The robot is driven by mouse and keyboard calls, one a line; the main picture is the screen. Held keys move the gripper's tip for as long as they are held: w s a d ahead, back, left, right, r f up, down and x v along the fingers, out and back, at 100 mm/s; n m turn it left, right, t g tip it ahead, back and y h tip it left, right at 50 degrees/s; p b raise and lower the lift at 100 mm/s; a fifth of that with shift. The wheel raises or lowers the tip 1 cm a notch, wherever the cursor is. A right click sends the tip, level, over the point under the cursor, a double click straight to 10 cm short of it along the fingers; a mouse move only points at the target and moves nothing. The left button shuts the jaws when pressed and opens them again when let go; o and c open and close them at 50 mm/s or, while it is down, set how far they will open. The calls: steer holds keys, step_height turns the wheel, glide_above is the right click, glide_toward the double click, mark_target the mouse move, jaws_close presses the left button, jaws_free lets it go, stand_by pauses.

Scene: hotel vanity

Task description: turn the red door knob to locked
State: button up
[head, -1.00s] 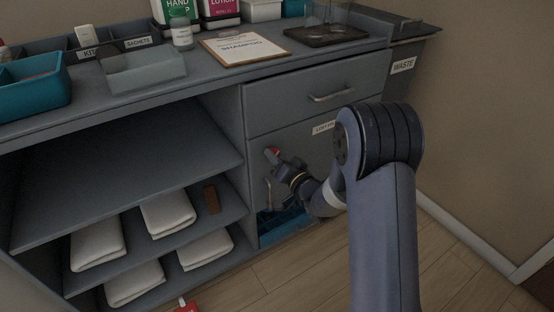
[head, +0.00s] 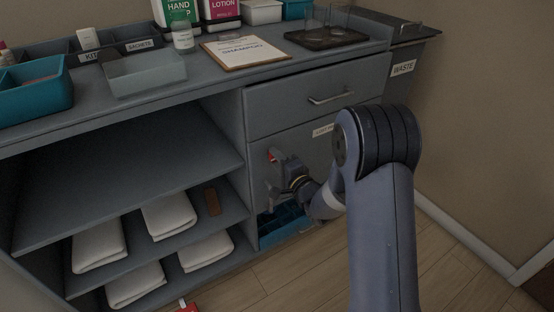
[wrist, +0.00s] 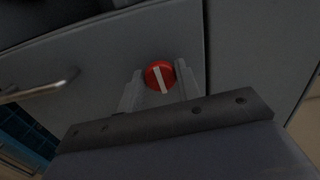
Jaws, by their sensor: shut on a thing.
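The red door knob (wrist: 160,76) sits on the grey cupboard door (wrist: 110,60) and carries a white bar. In the wrist view the bar stands near upright, its top leaning slightly left. The knob also shows small in the head view (head: 273,155). My gripper (wrist: 160,80) is shut on the knob, one finger on each side of it. In the head view my gripper (head: 274,164) is at the door's upper left, partly hidden by its own wrist.
A metal bar handle (wrist: 40,91) is on the door. A drawer (head: 315,96) lies above it. Open shelves with folded towels (head: 168,215) are to the left. A blue crate (head: 285,229) shows low in the cupboard. The floor at right is clear.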

steer(key=shift+m, duration=0.5)
steer(key=o, duration=0.9)
steer(key=shift+o, duration=0.2)
steer(key=p+v, duration=0.1)
steer(key=v, duration=1)
steer(key=shift+w, duration=0.2)
steer(key=x, duration=1)
steer(key=shift+w+a+b, duration=0.2)
steer(key=shift+a+b, duration=0.1)
steer(key=shift+b, duration=0.15)
